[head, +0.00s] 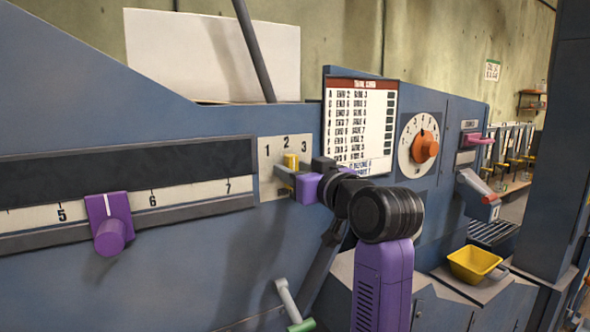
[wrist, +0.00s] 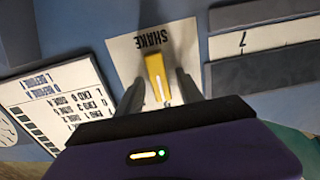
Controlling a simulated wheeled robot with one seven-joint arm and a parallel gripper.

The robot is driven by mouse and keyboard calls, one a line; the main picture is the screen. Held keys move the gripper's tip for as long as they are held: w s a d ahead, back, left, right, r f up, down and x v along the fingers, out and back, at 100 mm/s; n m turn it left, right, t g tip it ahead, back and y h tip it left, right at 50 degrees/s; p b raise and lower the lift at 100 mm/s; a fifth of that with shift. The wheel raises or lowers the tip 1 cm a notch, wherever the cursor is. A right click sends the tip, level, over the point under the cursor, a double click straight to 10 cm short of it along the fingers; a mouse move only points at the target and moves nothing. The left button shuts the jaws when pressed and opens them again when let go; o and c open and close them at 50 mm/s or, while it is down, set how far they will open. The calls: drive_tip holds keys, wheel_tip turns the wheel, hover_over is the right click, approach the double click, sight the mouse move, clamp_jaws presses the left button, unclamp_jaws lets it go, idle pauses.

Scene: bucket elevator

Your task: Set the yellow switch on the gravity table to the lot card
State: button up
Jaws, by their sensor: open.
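The yellow switch (head: 291,160) is on a pale plate (head: 267,163) marked 1, 2 and 3. In the head view its visible top is just below the 2. In the wrist view the yellow switch (wrist: 156,77) stands between my two dark fingers, and the plate (wrist: 124,50) reads SHAKE upside down. My gripper (wrist: 160,92) is open around the switch; contact cannot be told. In the head view my gripper (head: 300,170) partly covers the plate. A card with a red header (head: 358,120) hangs right of the plate; its lines are too small to read surely.
A purple slider (head: 109,225) sits on a numbered scale between 5 and 6, left of the plate. An orange knob (head: 425,147) on a round dial is right of the card. A grey lever (head: 475,186) and yellow scoop (head: 474,264) are farther right. A green-tipped lever (head: 288,300) is below.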

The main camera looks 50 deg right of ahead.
clamp_jaws()
drive_tip(key=shift+m, duration=0.4)
drive_tip(key=m+p, duration=0.2)
drive_tip(key=m, duration=0.1)
drive_tip(key=shift+d+r+m, duration=0.1)
drive_tip(key=shift+m, duration=0.2)
drive_tip(key=shift+s+d+m+p, duration=0.15)
drive_tip(key=shift+m+p, duration=0.95)
drive_tip(key=shift+m, duration=1.1)
drive_tip(key=shift+f, duration=0.2)
unclamp_jaws()
